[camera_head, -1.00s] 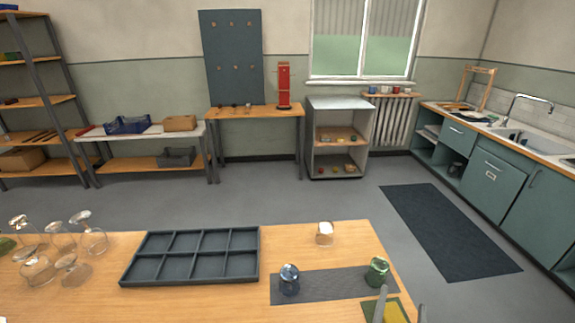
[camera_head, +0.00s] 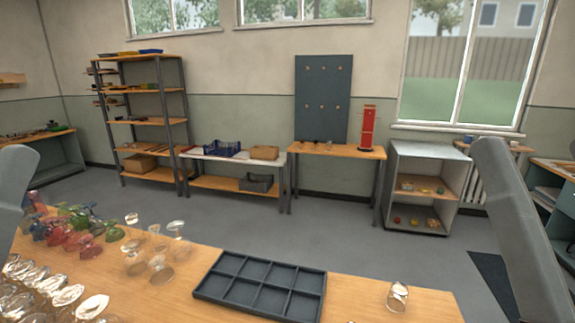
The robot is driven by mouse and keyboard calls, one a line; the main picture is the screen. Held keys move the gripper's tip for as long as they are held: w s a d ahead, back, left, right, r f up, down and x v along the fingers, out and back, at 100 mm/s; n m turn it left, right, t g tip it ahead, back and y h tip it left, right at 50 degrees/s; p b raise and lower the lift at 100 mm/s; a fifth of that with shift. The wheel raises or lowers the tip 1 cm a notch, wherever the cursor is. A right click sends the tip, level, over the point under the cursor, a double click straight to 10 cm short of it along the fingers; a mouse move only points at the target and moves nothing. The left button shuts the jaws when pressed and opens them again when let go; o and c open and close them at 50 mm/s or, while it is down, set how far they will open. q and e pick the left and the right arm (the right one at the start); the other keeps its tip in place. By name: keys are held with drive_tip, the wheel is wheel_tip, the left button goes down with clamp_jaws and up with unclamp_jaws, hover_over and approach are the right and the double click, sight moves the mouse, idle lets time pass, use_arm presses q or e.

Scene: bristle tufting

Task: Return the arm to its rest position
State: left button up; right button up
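My two arms show in the head view as grey links, one at the left edge and one at the right. Neither gripper's fingertips are in the picture, so I cannot see whether they hold anything. On the wooden table (camera_head: 350,290) stands an empty dark grey tray (camera_head: 262,286) with several compartments. A clear glass (camera_head: 397,296) stands to the right of the tray. Several clear stemmed glasses (camera_head: 160,268) stand to its left, apart from it.
Many clear glasses (camera_head: 65,296) crowd the table's left front, with coloured red and green glassware (camera_head: 80,228) behind them. A shelf rack (camera_head: 150,120), a low bench (camera_head: 235,187), a workbench with a red device (camera_head: 368,127) and an open cabinet (camera_head: 428,185) line the far wall. Floor between is clear.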

wheel_tip(320, 180, up, 38)
drive_tip(key=p, duration=3.4)
drive_tip(key=shift+f, duration=0.2)
